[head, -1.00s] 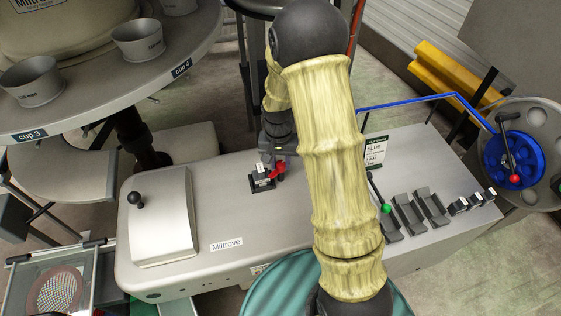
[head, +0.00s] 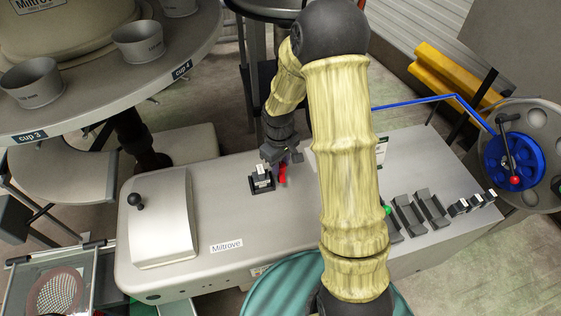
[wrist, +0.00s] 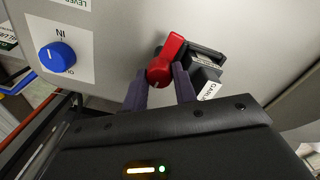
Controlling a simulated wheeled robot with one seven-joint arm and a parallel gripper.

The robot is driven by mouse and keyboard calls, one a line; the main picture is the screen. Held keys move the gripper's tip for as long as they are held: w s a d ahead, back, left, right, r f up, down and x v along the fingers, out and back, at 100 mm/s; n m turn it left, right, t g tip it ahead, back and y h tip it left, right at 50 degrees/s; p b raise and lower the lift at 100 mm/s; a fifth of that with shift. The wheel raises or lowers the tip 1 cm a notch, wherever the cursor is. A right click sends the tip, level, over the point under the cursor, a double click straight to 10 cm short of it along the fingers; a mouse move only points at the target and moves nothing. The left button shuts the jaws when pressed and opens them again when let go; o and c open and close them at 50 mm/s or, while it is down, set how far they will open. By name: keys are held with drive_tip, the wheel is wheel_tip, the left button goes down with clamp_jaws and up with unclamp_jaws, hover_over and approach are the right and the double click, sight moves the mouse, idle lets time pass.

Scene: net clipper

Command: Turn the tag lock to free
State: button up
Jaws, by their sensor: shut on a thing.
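A red lever (head: 283,174) stands on the grey console top, just right of a small black block with a white label (head: 262,180). I take the lever for the tag lock, but no readable label confirms this. My gripper (head: 281,156) reaches down over it from behind. In the wrist view the two dark fingers of my gripper (wrist: 160,88) stand on either side of the near, round end of the red lever (wrist: 168,60), shut on it. The lever's arm points away and slightly right. The black block's label (wrist: 208,90) is partly cut off by my gripper.
A blue knob (wrist: 57,56) marked IN sits left of the lever in the wrist view. A hinged cover with a black knob (head: 137,200) is at the console's left. Black levers (head: 431,206) stand at its right. My arm hides part of the console.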

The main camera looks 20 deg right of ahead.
drive_tip(key=shift+w+n, duration=0.15)
drive_tip(key=shift+n, duration=0.75)
drive_tip(key=o, duration=1)
drive_tip(key=shift+r, duration=0.1)
drive_tip(key=r, duration=0.5)
drive_tip(key=r+b, duration=0.1)
drive_tip(key=r, duration=1.1)
drive_tip(key=shift+s+a+r+b, duration=0.15)
drive_tip(key=shift+s+a+b, duration=0.15)
drive_tip(key=shift+b, duration=0.1)
drive_tip(key=s+f+m, duration=0.2)
drive_tip(key=s, duration=0.2)
drive_tip(key=s+f+m+t, duration=0.1)
drive_tip(key=s+f+m, duration=0.1)
drive_tip(key=s, duration=0.3)
drive_tip(key=s+d+f+m+t, duration=0.1)
drive_tip(key=s+f+m, duration=0.1)
drive_tip(key=s, duration=0.3)
drive_tip(key=shift+f+m, duration=0.15)
drive_tip(key=shift+m, duration=0.75)
